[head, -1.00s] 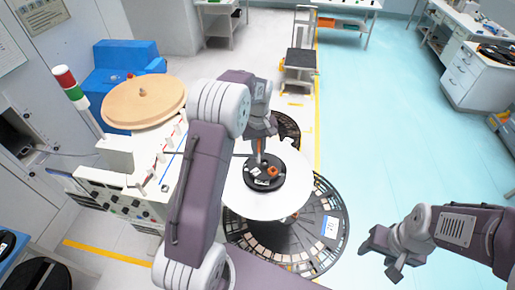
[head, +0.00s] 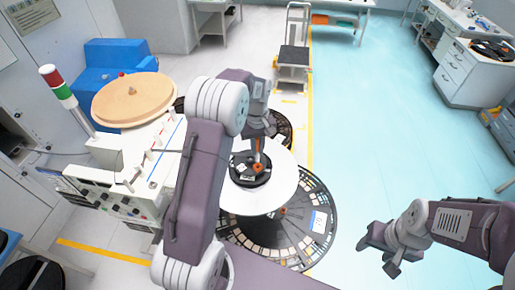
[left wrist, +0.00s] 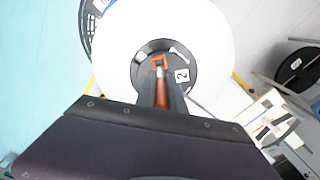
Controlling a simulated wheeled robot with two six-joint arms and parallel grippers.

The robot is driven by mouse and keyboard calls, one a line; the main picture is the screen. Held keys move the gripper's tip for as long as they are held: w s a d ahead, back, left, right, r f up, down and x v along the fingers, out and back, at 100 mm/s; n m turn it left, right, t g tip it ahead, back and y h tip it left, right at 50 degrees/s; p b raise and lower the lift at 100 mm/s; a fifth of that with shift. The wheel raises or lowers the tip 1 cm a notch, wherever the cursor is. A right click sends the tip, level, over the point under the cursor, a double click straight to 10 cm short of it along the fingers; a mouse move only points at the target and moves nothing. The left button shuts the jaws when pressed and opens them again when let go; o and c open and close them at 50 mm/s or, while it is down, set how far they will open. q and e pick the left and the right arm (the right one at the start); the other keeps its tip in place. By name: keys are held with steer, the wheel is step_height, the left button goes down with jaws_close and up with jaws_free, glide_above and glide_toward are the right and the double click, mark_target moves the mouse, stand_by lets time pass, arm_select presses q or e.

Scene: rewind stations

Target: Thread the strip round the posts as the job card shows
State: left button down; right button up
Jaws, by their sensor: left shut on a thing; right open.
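My left gripper (head: 258,152) is shut on an orange piece (left wrist: 160,88), which looks like a tab. It is over a black reel (head: 240,175), marked 2 in the left wrist view (left wrist: 180,62), on a round white table (head: 285,190). I cannot tell whether the orange piece touches the reel. The white station (head: 112,190) stands to the left with small upright posts (head: 128,178) on top. My right gripper (head: 379,254) is open and empty.
A tan disc (head: 135,98) tops the station, beside a red-green signal lamp (head: 55,80). A large black slotted disc (head: 310,235) lies below the white table. A trolley (head: 294,60) stands behind. The blue-green floor at right is clear.

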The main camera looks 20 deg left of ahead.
mark_target(258, 161)
arm_select(q)
steer(key=shift+d+f+b, duration=0.2)
steer(key=shift+f+b, duration=0.15)
steer(key=shift+f, duration=0.15)
steer(key=shift+a+f+b, duration=0.15)
steer(key=shift+f+b, duration=0.35)
steer(key=shift+f, duration=0.3)
steer(key=shift+f+b, duration=0.55)
steer(key=shift+f, duration=0.3)
steer(key=c, duration=1.3)
jaws_free()
steer(key=shift+c, duration=0.2)
